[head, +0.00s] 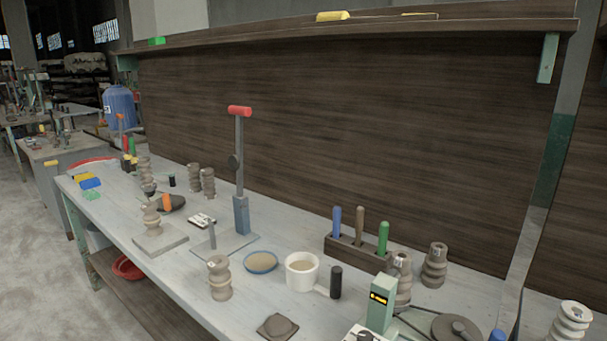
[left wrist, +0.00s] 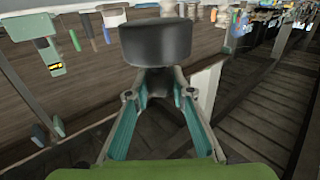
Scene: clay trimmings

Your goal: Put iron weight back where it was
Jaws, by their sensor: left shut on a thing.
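In the left wrist view, a dark grey round block, apparently the iron weight (left wrist: 155,43), is between the fingertips of my left gripper (left wrist: 157,82). The gripper is shut on it, and the weight is clear of any surface in that view. Neither the held weight nor my left gripper shows in the head view. My right gripper is in neither view. The place where the weight stood before cannot be told from these frames.
The long workbench (head: 115,215) holds several ribbed clay pieces (head: 219,278), a white pot (head: 301,271), a blue dish (head: 261,262), and a tool rack (head: 350,250). A tall red-handled press (head: 240,160) and a green display unit (head: 381,303) stand up as obstacles. The front left strip is fairly clear.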

